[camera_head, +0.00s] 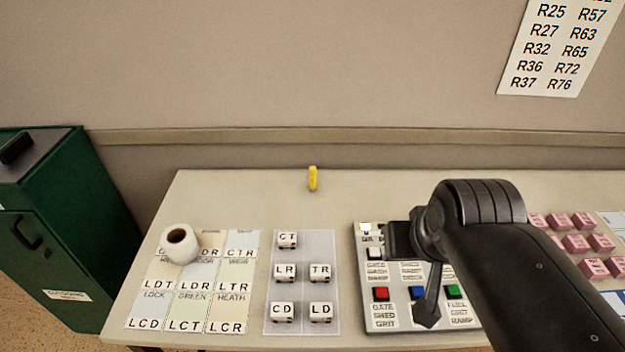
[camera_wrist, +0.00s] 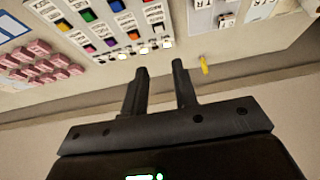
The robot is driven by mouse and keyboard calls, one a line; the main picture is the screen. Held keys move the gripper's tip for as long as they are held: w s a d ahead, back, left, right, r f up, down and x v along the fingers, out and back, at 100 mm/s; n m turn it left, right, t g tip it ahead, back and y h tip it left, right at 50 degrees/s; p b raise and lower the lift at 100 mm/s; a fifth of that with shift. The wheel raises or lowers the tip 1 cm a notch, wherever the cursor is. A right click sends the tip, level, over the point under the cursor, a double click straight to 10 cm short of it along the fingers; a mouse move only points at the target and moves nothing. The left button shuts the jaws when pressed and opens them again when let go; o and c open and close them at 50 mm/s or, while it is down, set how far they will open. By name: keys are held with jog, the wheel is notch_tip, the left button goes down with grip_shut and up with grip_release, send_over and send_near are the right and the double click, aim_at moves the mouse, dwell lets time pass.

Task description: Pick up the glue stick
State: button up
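The glue stick looks to be the small yellow upright piece (camera_head: 312,180) standing alone near the back edge of the desk. It also shows in the wrist view (camera_wrist: 204,66), just right of the fingertips and beyond them. My gripper (camera_wrist: 160,70) is open, with nothing between its two black fingers. In the head view my arm reaches in from the right, with its end over the button panel. The gripper is apart from the yellow piece, to its right and nearer the front.
The desk (camera_head: 230,195) is clear around the yellow piece. A white roll (camera_head: 181,250) sits on a label board at left. A grey tray (camera_head: 303,260) holds several lettered blocks. The button panel (camera_head: 372,322) and pink blocks (camera_head: 575,243) are at right. A green cabinet (camera_head: 60,230) stands left.

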jog(key=o, duration=0.5)
jog(key=shift+c, duration=0.2)
